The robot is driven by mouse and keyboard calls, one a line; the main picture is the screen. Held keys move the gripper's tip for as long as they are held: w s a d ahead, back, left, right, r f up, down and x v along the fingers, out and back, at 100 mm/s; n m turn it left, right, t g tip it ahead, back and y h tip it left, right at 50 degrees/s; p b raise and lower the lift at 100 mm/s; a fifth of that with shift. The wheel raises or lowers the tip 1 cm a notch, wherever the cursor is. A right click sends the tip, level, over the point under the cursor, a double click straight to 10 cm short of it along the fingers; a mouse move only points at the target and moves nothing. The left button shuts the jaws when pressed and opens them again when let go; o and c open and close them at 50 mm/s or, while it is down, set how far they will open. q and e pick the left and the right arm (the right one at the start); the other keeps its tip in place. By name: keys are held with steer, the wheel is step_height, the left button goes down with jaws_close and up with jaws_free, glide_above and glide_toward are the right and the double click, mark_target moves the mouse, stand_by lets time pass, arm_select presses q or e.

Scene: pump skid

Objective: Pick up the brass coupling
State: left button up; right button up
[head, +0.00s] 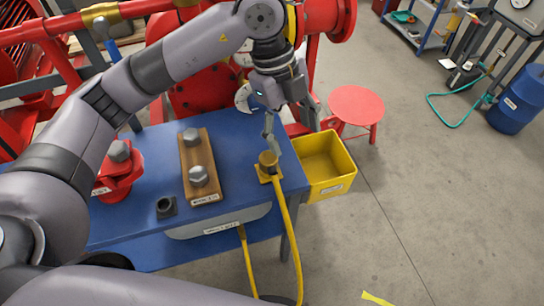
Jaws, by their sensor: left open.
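The brass coupling (268,159) is a short brown-gold cylinder on a small yellow base near the right corner of the blue bench (232,130). A yellow hose (284,220) runs from beside it over the bench's front edge. My left gripper (291,129) is open above the bench corner, its fingers pointing down. The fingers look just behind and above the coupling in the head view; I cannot tell whether either one touches it. Nothing shows between the fingers. My right gripper is out of view.
A wooden board (201,155) with two large bolts, a dark nut (165,206) and a red stand (118,176) are on the bench. A yellow bin (333,183) adjoins its right edge. Red pipework (200,92) is behind; a red stool (356,106) is right. Floor at right is mostly clear.

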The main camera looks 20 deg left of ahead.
arm_select(q)
steer(key=w+a+r+n+t+y, duration=0.1)
steer(key=w+a+n+y, duration=0.15)
steer(key=a, duration=0.45)
steer(key=p, duration=0.1)
glide_above(268, 157)
steer(key=shift+y, duration=0.35)
steer(key=f, duration=1)
steer(key=shift+a+f, duration=0.15)
steer(key=shift+a, duration=0.15)
steer(key=shift+f, duration=0.6)
steer(key=f, duration=0.1)
steer(key=f+p, duration=0.2)
steer(key=f, duration=0.1)
steer(key=shift+d+f, duration=0.1)
steer(key=shift+d, duration=0.15)
steer(key=shift+f, duration=0.55)
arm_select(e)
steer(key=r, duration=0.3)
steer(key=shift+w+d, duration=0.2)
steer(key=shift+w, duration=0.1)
arm_select(q)
steer(key=shift+c, duration=0.5)
steer(key=c, duration=1.3)
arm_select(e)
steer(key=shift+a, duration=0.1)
